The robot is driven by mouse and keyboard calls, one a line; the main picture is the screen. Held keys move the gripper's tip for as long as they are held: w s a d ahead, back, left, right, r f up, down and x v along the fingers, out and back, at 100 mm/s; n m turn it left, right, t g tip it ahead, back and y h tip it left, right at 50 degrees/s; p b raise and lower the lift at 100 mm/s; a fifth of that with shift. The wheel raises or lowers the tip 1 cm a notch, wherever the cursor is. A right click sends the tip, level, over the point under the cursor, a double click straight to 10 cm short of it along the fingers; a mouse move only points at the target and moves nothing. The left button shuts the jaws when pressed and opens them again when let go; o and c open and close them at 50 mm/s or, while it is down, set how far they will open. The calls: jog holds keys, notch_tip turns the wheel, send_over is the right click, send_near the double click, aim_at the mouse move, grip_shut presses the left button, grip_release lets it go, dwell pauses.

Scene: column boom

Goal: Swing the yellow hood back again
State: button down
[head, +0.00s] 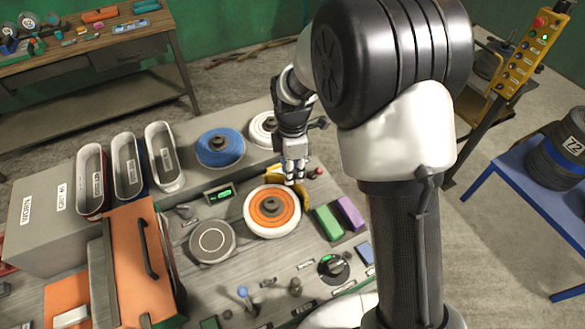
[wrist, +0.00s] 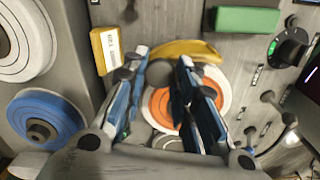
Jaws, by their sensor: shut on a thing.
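My gripper (head: 293,178) reaches down at the hood. The exact place of contact is hidden between the fingers.
A blue reel (head: 220,147) and a white reel (head: 263,129) stand behind. Green (head: 328,222) and purple (head: 350,212) blocks lie right of the disc. A grey round plate (head: 212,242) is at left. A dark knob (head: 333,267) and small posts stand in front.

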jog(key=shift+w+a+n, duration=0.35)
jog(key=shift+a+n, duration=0.2)
jog(key=shift+n, duration=0.2)
jog(key=shift+w+a+n, duration=0.3)
jog(key=shift+a+n, duration=0.2)
jog(key=shift+n, duration=0.25)
jog(key=a+n, duration=0.1)
jog(key=a+n+p, duration=0.1)
jog(key=shift+w+n, duration=0.3)
jog(key=shift+w, duration=0.05)
jog(key=a+n, duration=0.2)
jog(key=shift+n, duration=0.3)
jog(key=shift+s+a+n, duration=0.15)
jog(key=shift+a+n, duration=1.05)
jog(key=shift+n, duration=0.3)
jog(key=c, duration=1.2)
grip_release()
jog(key=shift+c, duration=0.2)
